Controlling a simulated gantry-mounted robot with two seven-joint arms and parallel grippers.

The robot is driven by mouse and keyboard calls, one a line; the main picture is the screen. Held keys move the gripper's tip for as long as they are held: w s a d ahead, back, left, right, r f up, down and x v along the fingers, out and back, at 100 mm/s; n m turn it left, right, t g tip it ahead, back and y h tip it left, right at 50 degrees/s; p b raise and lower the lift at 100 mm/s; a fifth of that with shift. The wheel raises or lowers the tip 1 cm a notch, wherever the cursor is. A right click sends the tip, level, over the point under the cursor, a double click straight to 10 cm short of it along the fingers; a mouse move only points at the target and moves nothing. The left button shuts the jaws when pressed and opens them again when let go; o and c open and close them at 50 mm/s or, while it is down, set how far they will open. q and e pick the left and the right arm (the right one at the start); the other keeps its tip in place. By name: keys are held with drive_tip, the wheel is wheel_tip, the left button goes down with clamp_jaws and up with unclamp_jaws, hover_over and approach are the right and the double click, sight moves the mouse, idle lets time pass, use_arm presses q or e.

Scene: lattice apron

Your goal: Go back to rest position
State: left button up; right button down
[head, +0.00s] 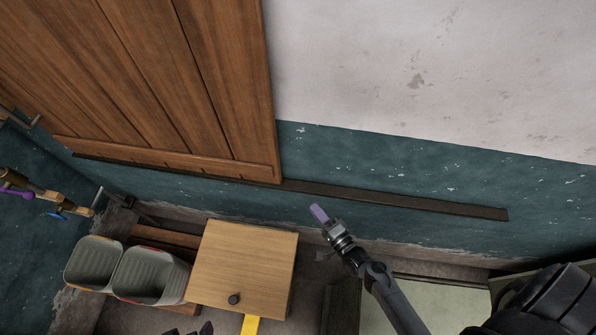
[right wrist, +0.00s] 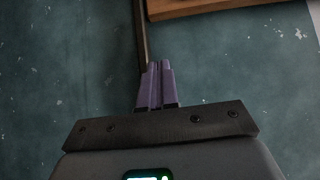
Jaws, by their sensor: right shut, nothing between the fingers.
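My right gripper (head: 319,213) reaches in from the lower right of the head view, its purple fingers pointing up and left. It is in front of the teal lower wall, just below the dark rail. In the right wrist view its purple fingers (right wrist: 157,84) are together, with nothing between them. My left gripper cannot be made out; only a dark bit of something shows at the bottom edge of the head view.
A wooden cabinet (head: 243,270) with a dark knob stands left of the gripper. Two grey bins (head: 95,262) sit further left. A brown panel (head: 160,75) and a dark rail (head: 400,202) are on the wall. Tools (head: 45,193) hang at far left.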

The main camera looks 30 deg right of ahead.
drive_tip(key=a+r+n+g+y+p, duration=0.1)
drive_tip(key=a+r+n+g+p, duration=0.15)
drive_tip(key=r+n, duration=0.4)
drive_tip(key=a+r+n+g+y+p, duration=0.1)
drive_tip(key=r+n+g+p, duration=0.25)
drive_tip(key=r, duration=0.65)
drive_tip(key=s+d+r+n+g+h, duration=0.1)
drive_tip(key=s+r+n+g+h, duration=0.1)
drive_tip(key=s+n+g, duration=0.6)
drive_tip(key=s+r+n, duration=0.1)
drive_tip(key=s, duration=0.3)
drive_tip(key=shift+s+d+r+h, duration=0.35)
drive_tip(key=shift+d+r+h, duration=0.05)
